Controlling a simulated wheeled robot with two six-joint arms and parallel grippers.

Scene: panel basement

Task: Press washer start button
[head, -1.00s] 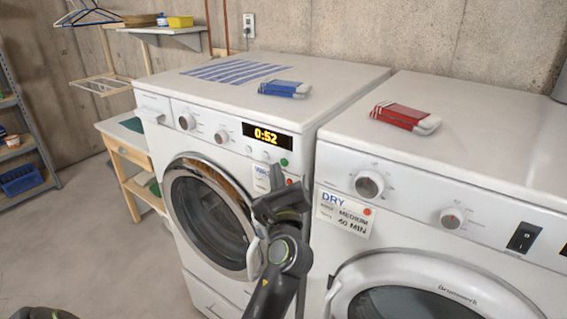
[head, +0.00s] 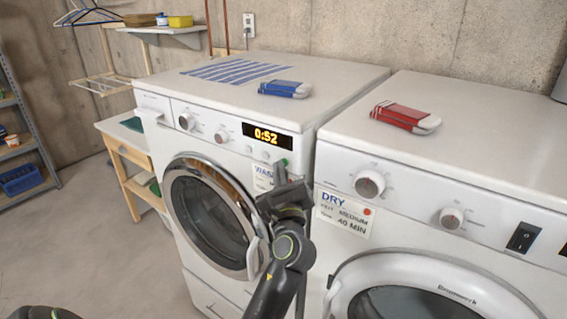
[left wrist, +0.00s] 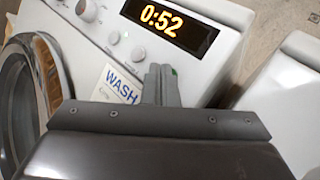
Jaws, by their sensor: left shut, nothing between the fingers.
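The washer (head: 222,132) is the white front-loader at the left, with its round door shut. Its display (head: 267,135) reads 0:52 and also shows in the left wrist view (left wrist: 168,24). A small green button (head: 285,162) is at the right end of the panel, under the display; a bit of green (left wrist: 174,71) shows at the fingertips in the left wrist view. My left gripper (head: 281,170) is shut and empty, its tips at the green button and partly covering it. I cannot tell whether they touch it. My right gripper is out of view.
Two pale round buttons (left wrist: 139,53) sit left of the fingertips. A WASH card (left wrist: 122,85) is below them, partly hidden by my gripper. The dryer (head: 459,168) stands close on the right, with a DRY card (head: 344,214). Blue and red packs lie on top of the machines.

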